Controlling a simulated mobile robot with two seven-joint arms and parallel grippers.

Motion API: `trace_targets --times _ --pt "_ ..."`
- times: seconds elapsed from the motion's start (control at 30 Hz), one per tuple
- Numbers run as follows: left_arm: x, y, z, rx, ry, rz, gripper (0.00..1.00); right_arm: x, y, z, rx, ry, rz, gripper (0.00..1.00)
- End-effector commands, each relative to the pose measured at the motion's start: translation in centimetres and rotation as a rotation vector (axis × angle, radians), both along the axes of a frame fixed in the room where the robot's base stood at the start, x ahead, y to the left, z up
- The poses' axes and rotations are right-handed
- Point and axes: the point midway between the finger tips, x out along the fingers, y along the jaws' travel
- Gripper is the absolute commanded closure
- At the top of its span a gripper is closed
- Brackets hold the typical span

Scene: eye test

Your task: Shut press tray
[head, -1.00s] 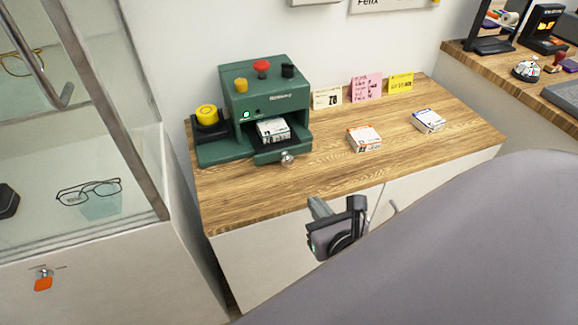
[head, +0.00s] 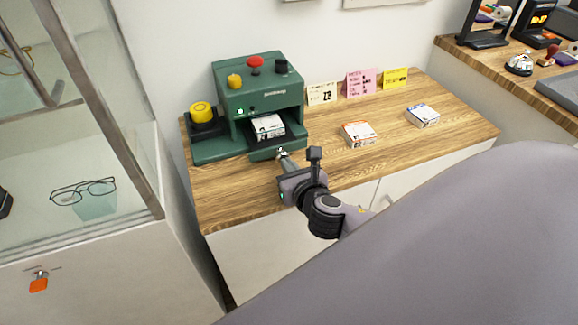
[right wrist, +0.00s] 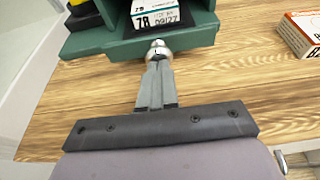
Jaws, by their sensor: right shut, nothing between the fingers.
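The green press (head: 258,98) stands at the back left of the wooden counter. Its tray (head: 263,154) sticks out at the front, with a white box (head: 268,126) lying in it. The tray front (right wrist: 195,38) and the box (right wrist: 155,14), marked 78, also show in the right wrist view. A round silver knob (right wrist: 158,50) sits on the tray front. My right gripper (head: 284,160) is shut and empty, its fingertips (right wrist: 158,68) right at the knob; I cannot tell if they touch. My left gripper is not in view.
An orange-and-white box (head: 358,134) and a blue-and-white box (head: 422,115) lie on the counter (head: 335,180) to the right. A yellow button (head: 202,112) sits left of the press. Note cards stand against the wall. A glass cabinet (head: 100,140) is at the left.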

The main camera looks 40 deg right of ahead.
Motion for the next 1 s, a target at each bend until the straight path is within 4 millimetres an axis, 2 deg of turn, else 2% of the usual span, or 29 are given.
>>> trace_targets --times 0.37,0.8,1.0 --pt "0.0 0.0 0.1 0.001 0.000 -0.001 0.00 0.3 -0.1 0.1 0.000 0.000 0.000 1.00" --pt "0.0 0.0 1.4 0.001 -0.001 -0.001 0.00 6.7 -1.6 0.1 -0.001 -0.001 -0.001 1.00" --pt "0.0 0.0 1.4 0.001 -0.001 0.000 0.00 7.9 -1.9 0.1 0.000 -0.002 0.000 1.00"
